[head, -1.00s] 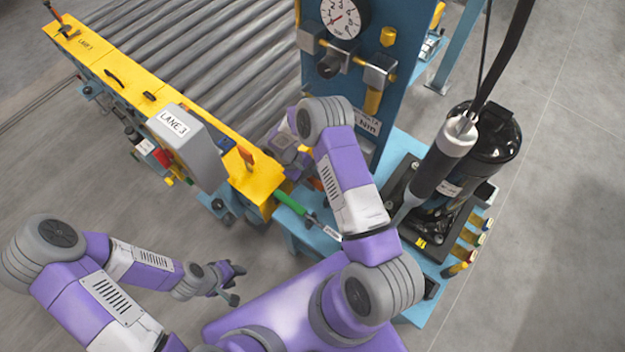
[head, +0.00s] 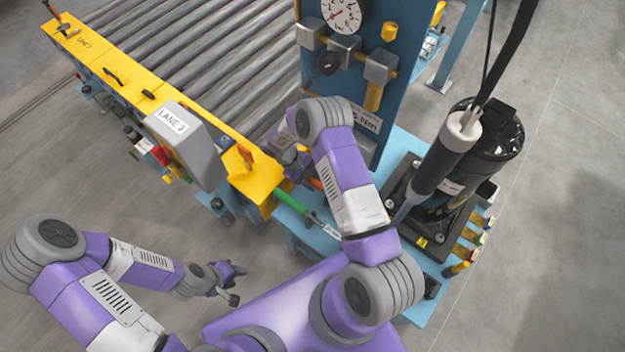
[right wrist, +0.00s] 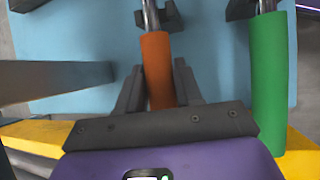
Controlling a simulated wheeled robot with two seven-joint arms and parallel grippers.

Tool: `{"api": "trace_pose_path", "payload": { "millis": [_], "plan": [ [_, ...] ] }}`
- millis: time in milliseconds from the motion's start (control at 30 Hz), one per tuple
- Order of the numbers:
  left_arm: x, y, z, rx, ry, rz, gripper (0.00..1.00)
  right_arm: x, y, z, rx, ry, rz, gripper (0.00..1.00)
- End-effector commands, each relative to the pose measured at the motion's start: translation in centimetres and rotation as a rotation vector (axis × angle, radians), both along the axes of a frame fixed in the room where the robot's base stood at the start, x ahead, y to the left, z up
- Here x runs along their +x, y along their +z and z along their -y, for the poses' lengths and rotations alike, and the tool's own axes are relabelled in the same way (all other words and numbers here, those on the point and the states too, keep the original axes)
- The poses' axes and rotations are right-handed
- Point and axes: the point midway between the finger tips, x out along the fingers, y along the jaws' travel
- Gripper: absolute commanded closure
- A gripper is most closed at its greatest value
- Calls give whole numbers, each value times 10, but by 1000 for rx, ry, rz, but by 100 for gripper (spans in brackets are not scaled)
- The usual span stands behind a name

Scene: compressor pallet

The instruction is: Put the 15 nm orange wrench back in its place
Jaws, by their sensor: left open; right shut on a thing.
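The orange wrench (right wrist: 157,62) shows in the right wrist view by its orange handle and part of its metal shaft. My right gripper (right wrist: 158,85) is shut on the orange handle, one finger on each side. The shaft runs up to a dark holder block (right wrist: 168,15) at the top of that view; I cannot tell whether it is seated in it. In the head view my right arm hides most of the wrench; a bit of orange (head: 316,184) shows beside it. My left gripper (head: 236,283) is open and empty over the floor, away from the bench.
A green-handled wrench (head: 290,201) lies to the right of the orange one in the right wrist view (right wrist: 269,80). The yellow conveyor rail (head: 262,187) and grey LANE 3 box (head: 183,145) stand to the left. A black compressor (head: 482,150) and hanging tool (head: 440,160) are right.

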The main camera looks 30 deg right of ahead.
Motion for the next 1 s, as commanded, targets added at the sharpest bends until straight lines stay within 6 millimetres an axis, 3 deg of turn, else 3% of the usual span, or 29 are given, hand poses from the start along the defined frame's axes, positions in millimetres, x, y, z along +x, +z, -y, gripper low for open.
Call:
{"api": "trace_pose_path", "payload": {
  "millis": [433,467,633,1000],
  "plan": [
    [0,-9,0,0,0,0,57,0,-9,0,-1,0,-1,100],
    [0,-8,0,0,0,0,57,0,-9,0,0,0,-1,62],
    [0,-8,0,0,0,0,57,0,-8,0,0,0,0,36],
    [0,-5,0,0,0,0,57,3,-3,-3,0,0,2,35]
  ]
}}
